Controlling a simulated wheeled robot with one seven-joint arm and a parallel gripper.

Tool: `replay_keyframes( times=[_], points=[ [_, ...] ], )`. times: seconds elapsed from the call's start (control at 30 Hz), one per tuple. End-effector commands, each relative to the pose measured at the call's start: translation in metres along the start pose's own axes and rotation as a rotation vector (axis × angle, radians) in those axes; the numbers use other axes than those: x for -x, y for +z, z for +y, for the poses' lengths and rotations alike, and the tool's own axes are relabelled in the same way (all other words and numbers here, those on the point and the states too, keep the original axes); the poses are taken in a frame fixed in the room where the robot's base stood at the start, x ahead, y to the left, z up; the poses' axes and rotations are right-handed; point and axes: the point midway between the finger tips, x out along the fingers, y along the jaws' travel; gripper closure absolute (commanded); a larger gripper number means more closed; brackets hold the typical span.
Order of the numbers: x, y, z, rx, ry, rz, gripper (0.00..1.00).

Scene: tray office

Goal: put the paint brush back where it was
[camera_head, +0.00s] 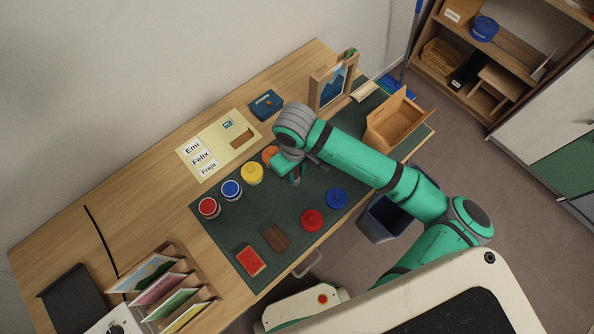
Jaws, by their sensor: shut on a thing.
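My gripper (290,173) is low over the dark green mat (262,215), just right of the orange jar (269,152). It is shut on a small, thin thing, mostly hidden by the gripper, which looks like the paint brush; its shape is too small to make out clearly. No other paint brush shows on the table. A yellow jar (252,173), a blue jar (231,189) and a red jar (208,207) stand in a row left of my gripper. My arm hides part of the mat and the orange jar's right side.
A red lid (312,220) and a blue lid (336,198) lie on the mat, with a brown block (276,237) and a red-topped block (250,261) nearer the front.

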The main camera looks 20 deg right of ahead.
Motion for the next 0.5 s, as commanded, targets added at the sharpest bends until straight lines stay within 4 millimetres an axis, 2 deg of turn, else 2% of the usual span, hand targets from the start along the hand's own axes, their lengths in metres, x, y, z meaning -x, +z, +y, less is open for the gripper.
replay_keyframes(
  times=[0.03, 0.07, 0.1, 0.13, 0.5],
  points=[
    [-0.0015, -0.0003, -0.0006, 0.001, -0.001, 0.000, 1.00],
    [-0.0014, -0.0004, -0.0006, 0.001, -0.001, 0.000, 0.74],
    [-0.0013, -0.0003, -0.0005, 0.001, 0.000, 0.000, 0.65],
    [-0.0012, -0.0002, -0.0004, 0.001, 0.000, 0.000, 0.60],
    [0.0029, 0.0006, 0.0011, -0.002, 0.001, 0.000, 0.60]
  ],
)
